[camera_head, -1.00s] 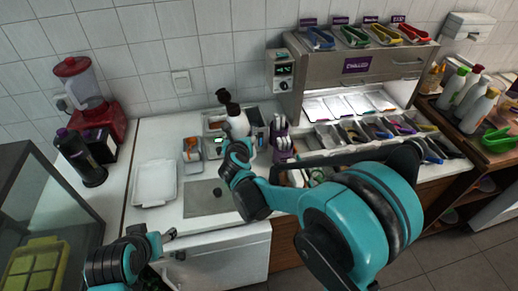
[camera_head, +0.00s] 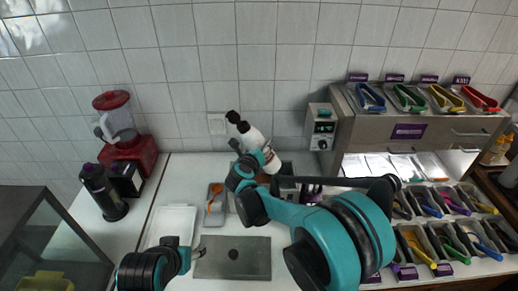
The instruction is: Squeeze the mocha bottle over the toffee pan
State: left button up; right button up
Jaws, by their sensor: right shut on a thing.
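A white bottle with a black cap (camera_head: 256,142) leans with its cap toward the upper left, above the back of the counter. My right gripper (camera_head: 268,156) is shut on it at its lower part, and the teal arm hides some of it. I cannot read a label that says mocha. A small grey pan with an orange-brown content or utensil (camera_head: 216,199) lies to the left of the gripper; I cannot tell if it is the toffee pan. My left gripper (camera_head: 198,251) is low over the counter, and its fingers are too small to judge.
A white tray (camera_head: 171,225) and a grey mat (camera_head: 232,258) lie on the counter. A red blender (camera_head: 122,135) and a dark bottle (camera_head: 103,192) stand at left. Topping bins (camera_head: 425,203) and a steel cabinet with coloured tongs (camera_head: 432,125) are at right.

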aim_at(270, 154)
jog(key=shift+s+d+f+n+h+b, duration=0.2)
jog(key=shift+d+f+n+h+b, duration=0.2)
jog(key=shift+d+n, duration=0.1)
jog(key=d+f+n+b, duration=0.1)
jog(key=d+f+n+h+b, duration=0.1)
jog(key=d, duration=0.1)
jog(key=shift+n+t, duration=0.3)
jog(key=shift+t, duration=0.1)
jog(key=d+n+t+h+b, duration=0.1)
jog(key=n+b, duration=0.1)
jog(key=n, duration=0.1)
jog(key=d+n+t+b, duration=0.1)
jog(key=d+n+b, duration=0.1)
jog(key=n+b, duration=0.1)
jog(key=d+n+t+h+b, duration=0.1)
jog(key=d+n+b, duration=0.1)
jog(key=n, duration=0.2)
jog(key=shift+s+d+f+n+t+h+b, duration=0.15)
jog(key=shift+f+n+t+h+b, duration=0.15)
jog(key=shift+n+t+b, duration=0.1)
jog(key=shift+r, duration=0.1)
jog(key=o, duration=0.5)
jog(key=c, duration=0.8)
dwell(1.7)
